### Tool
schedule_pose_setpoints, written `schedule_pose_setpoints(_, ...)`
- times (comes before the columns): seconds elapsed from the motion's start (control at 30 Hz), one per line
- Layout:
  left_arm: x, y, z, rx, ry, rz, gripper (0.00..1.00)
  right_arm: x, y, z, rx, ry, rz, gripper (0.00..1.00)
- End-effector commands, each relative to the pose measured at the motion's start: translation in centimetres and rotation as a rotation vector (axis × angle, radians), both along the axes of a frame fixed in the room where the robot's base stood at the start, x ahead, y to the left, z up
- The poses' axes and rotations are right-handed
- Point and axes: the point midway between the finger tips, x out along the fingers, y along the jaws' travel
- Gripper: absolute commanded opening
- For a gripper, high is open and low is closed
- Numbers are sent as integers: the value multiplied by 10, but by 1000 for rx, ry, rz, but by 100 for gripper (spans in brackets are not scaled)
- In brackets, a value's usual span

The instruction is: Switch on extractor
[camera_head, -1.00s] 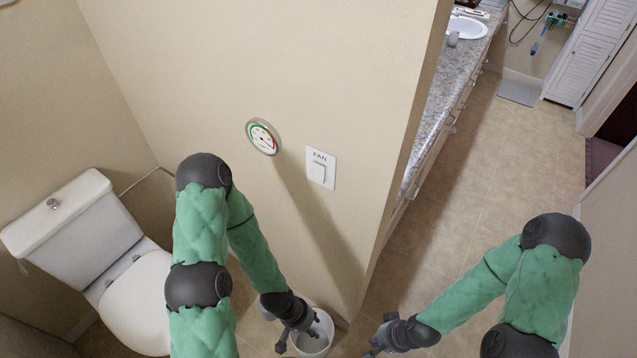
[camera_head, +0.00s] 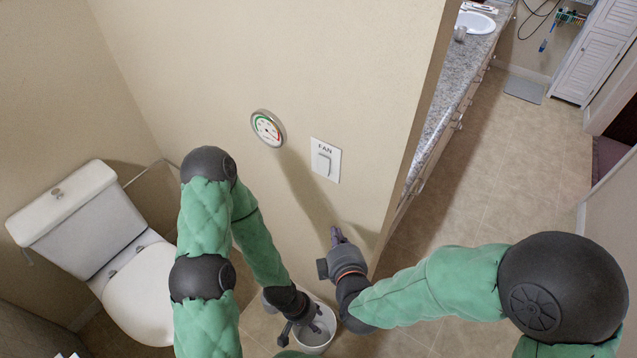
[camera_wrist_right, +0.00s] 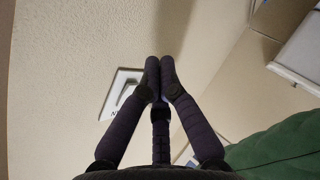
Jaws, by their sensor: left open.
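The white FAN switch plate (camera_head: 325,160) is on the beige wall, with a raised rocker in its middle. I cannot tell which way the rocker is set. My right gripper (camera_head: 336,235) is below the plate, close to the wall and apart from the switch, pointing up. In the right wrist view its fingertips (camera_wrist_right: 160,64) are together and empty, and the switch plate (camera_wrist_right: 113,104) is just left of them, partly hidden by a finger. My left gripper (camera_head: 300,335) hangs low, open, over a white bin.
A round gauge (camera_head: 267,128) is on the wall left of the switch. A white toilet (camera_head: 140,285) stands at the left. The white bin (camera_head: 322,345) is on the floor by the wall. The wall's corner and a granite counter (camera_head: 455,80) lie to the right.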

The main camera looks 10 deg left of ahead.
Motion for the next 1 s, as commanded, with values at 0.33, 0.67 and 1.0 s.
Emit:
schedule_pose_setpoints(0.33,0,0,-2,0,0,0,47,-36,38,88,-222,-414,121,0)
schedule_pose_setpoints(0.67,0,0,-2,0,0,0,47,-38,39,92,-237,-434,124,0)
schedule_pose_setpoints(1.0,0,0,-9,0,0,0,47,-14,49,87,-236,-431,121,0)
